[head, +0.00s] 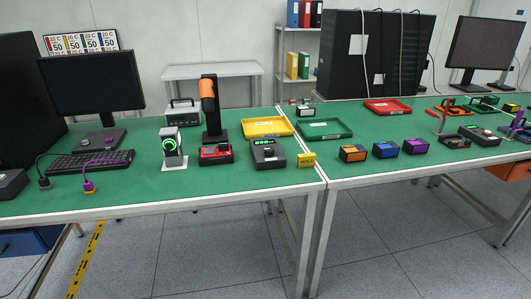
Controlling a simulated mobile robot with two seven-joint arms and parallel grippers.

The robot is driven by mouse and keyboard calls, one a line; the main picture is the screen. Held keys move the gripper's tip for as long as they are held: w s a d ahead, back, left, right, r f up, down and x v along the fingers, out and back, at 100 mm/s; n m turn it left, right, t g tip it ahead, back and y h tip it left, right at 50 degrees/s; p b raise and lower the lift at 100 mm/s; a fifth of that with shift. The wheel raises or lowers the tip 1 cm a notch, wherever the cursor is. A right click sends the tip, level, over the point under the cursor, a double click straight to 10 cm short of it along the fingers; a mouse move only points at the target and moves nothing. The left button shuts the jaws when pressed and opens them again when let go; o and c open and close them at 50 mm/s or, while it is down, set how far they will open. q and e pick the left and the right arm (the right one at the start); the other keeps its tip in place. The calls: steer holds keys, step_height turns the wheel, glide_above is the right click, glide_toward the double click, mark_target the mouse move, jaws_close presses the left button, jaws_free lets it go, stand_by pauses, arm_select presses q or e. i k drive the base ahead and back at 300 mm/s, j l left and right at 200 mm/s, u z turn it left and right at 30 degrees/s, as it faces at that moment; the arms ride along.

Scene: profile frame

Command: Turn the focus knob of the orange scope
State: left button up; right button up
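The orange scope (207,89) stands on the left green bench, left of the yellow tray. Its orange part sits at the top of a tall black stand (213,121) with a dark base. A focus knob is too small to tell apart at this distance. Neither of my grippers shows in the head view.
In front of the scope are a red and black device (215,154), a grey device with a green ring (173,146) and a dark device with a green display (267,153). A yellow tray (267,127) and a green tray (323,130) lie to the right. Floor before the benches is clear.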

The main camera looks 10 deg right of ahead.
mark_target(269, 150)
steer(key=i+j+z, duration=0.1)
steer(key=i+z, duration=0.15)
steer(key=i, duration=0.25)
steer(key=i+j+z, duration=0.25)
steer(key=i, duration=0.25)
